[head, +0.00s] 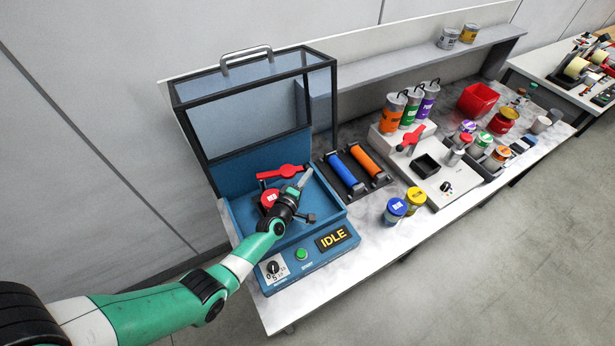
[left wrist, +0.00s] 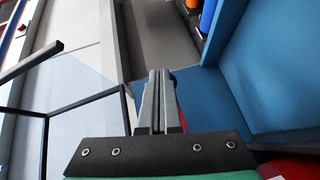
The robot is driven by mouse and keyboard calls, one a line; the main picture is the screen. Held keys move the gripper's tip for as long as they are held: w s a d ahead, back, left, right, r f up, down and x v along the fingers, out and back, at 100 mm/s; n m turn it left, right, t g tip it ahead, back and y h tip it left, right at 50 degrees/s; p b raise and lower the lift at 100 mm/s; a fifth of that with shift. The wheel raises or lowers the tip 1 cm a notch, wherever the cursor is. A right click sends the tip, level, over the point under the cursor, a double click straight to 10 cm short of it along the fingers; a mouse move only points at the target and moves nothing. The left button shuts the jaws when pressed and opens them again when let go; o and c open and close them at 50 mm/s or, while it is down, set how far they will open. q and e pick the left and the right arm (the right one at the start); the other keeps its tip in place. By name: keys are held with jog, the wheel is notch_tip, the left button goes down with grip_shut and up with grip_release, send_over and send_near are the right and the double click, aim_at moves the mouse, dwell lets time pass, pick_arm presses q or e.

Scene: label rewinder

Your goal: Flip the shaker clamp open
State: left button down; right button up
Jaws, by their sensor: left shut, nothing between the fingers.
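The blue shaker (head: 316,262) stands at the near left end of the bench, with its clear, black-framed lid (head: 250,108) raised. Its display reads IDLE. Inside the tub, the red clamp (head: 282,172) lies near the back wall as a bar with a round middle. A red-topped can (head: 268,198) sits in front of it, partly hidden by my arm. My left gripper (head: 305,178) is over the tub, just right of the clamp, shut and empty. Its closed fingers show in the left wrist view (left wrist: 158,80). I cannot tell whether they touch the clamp. My right gripper is out of view.
The raised lid stands behind the tub. Right of the shaker is a rack with blue (head: 341,169) and orange (head: 367,164) rollers. A blue-labelled jar (head: 395,211) and a yellow jar (head: 414,198) stand near the front edge. Several cans and a red bin (head: 478,99) lie farther right.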

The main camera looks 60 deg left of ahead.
pick_arm(q)
jog(key=shift+r, duration=0.1)
jog(key=s+d+r+p, duration=0.1)
jog(key=s+d+p, duration=0.1)
jog(key=d, duration=0.4)
jog(key=s+d+r+p, duration=0.1)
jog(key=s+d+p, duration=0.1)
jog(key=d+p, duration=0.3)
jog(key=shift+s+d, duration=0.25)
jog(key=shift+d, duration=0.35)
